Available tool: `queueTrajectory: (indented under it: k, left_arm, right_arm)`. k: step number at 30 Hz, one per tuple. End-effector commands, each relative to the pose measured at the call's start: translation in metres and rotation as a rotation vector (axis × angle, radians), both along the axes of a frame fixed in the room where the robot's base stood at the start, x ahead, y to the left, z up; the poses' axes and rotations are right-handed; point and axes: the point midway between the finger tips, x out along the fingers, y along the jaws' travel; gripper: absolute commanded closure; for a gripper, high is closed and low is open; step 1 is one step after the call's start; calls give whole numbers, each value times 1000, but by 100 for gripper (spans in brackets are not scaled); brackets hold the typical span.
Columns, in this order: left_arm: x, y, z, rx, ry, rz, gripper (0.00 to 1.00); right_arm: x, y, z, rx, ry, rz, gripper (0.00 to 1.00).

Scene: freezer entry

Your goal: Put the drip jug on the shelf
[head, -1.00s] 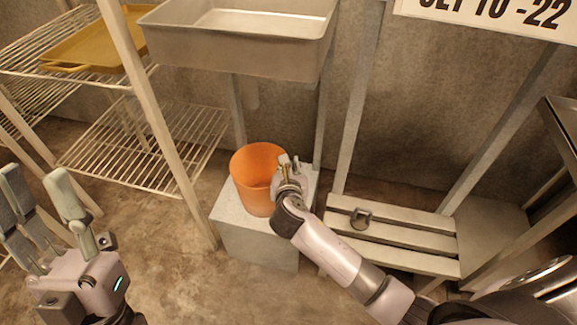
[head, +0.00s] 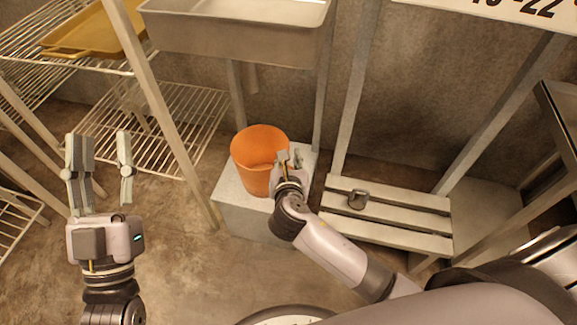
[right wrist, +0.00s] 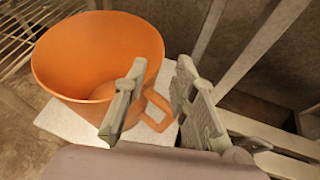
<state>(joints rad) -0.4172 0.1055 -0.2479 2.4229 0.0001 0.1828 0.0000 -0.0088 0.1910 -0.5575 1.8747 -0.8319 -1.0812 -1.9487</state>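The drip jug (head: 257,150) is an orange, open-topped jug standing upright on a pale grey block under the metal basin. It also shows in the right wrist view (right wrist: 95,50), with its handle (right wrist: 155,108) toward my right gripper. My right gripper (head: 290,158) is at the jug's right side. In the right wrist view my right gripper (right wrist: 158,95) is open, with the handle seen between its fingers; I cannot tell whether they touch it. My left gripper (head: 103,155) is open and empty, left of the jug, in front of the wire shelf (head: 150,135).
A yellow tray (head: 85,38) lies on the upper wire shelf (head: 25,60). A metal basin (head: 240,45) hangs above the grey block (head: 235,208). A pale post (head: 160,110) stands between shelf and block.

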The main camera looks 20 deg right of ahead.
Motion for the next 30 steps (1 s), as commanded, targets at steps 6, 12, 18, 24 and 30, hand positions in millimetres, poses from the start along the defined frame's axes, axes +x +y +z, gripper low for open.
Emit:
queueTrajectory:
  k: [6,12,18,24,30]
  left_arm:
    - [21,0,-39,71,249,15,60]
    - [28,3,-70,116,416,24,60]
    - [30,4,-84,135,486,28,60]
    - [30,4,-86,136,493,28,60]
    - [30,4,-86,135,491,28,60]
  right_arm:
    - [-26,9,13,-1,1,0,75]
    - [-43,15,20,-1,1,0,75]
    - [-50,18,22,34,-6,-3,75]
    - [-54,38,32,556,-95,-62,75]
    - [-63,60,82,1506,-210,-212,75]
